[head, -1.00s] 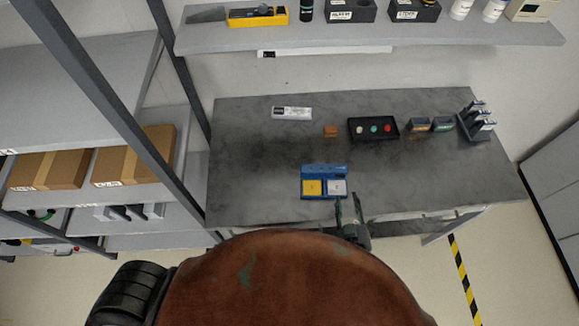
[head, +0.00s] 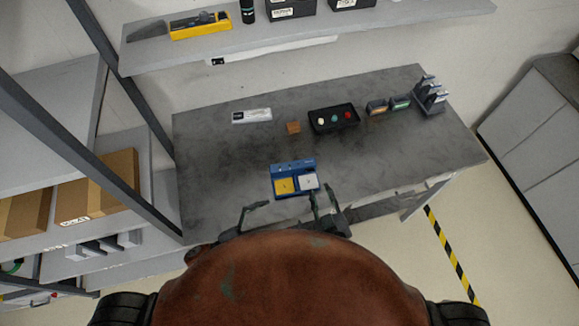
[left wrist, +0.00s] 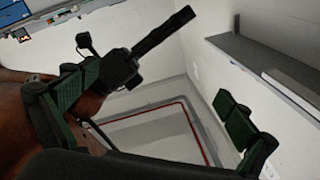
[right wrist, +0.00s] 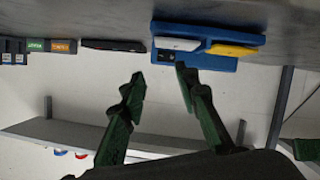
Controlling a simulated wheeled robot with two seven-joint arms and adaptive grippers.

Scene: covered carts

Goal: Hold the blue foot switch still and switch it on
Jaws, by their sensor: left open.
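The blue foot switch (head: 293,165) lies near the front edge of the grey table, with a yellow pedal (head: 285,186) on the left and a white pedal (head: 309,181) on the right. In the right wrist view the switch (right wrist: 208,29) is just beyond my fingertips. My right gripper (head: 324,194) is open and empty at the table's front edge, close to the white pedal and apparently not touching it. It also shows in the right wrist view (right wrist: 160,84). My left gripper (head: 245,214) is open and empty left of and in front of the switch, partly hidden by my body.
A shelf (head: 150,62) hangs above. A rack with cartons (head: 110,185) stands at left.

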